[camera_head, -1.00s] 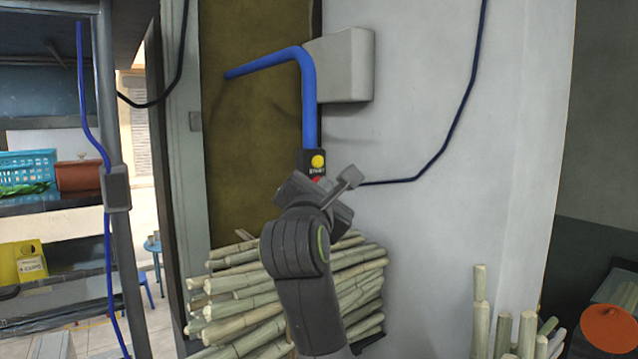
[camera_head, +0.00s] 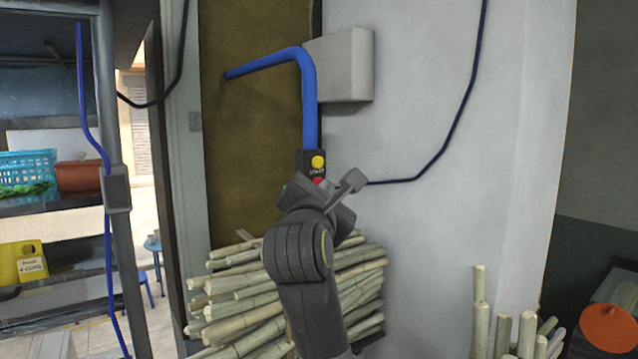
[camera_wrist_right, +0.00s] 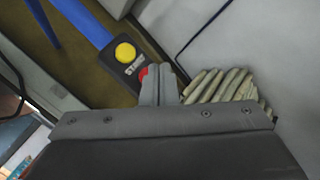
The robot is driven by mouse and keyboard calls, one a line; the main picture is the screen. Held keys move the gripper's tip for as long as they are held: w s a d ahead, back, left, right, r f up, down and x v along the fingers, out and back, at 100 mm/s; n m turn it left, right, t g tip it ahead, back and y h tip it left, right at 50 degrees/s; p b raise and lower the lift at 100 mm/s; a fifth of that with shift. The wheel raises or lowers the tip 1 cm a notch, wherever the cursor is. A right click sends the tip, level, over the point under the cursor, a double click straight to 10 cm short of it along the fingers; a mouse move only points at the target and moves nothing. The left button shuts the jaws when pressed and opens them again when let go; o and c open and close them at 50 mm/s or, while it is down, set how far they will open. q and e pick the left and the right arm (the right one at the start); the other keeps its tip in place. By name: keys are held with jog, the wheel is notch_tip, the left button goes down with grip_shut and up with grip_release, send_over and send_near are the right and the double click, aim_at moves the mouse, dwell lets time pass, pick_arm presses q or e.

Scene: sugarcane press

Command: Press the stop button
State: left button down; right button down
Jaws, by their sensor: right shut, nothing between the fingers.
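A black control box (camera_head: 309,158) hangs at the lower end of a blue pipe. It has a yellow start button (camera_head: 318,162) on top and a red stop button (camera_head: 318,181) below it. My right gripper (camera_head: 321,190) is in front of the box's lower part, and its wrist hides that part. In the right wrist view the shut, empty fingers (camera_wrist_right: 158,84) overlap the right side of the red button (camera_wrist_right: 143,74). The yellow button (camera_wrist_right: 125,52) is clear there. I cannot tell whether the fingertips touch the red button. My left gripper is not in view.
A blue pipe (camera_head: 309,105) bends above the box, beside a grey wall box (camera_head: 345,65). A pile of cane stalks (camera_head: 235,300) lies below and behind my right arm. More stalks (camera_head: 505,335) stand at the lower right. The pale wall to the right is mostly clear.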

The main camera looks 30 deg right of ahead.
jog(key=shift+s, duration=0.3)
jog(key=s+p, duration=0.1)
jog(key=s, duration=0.4)
jog(key=shift+d, duration=0.2)
dwell(0.9)
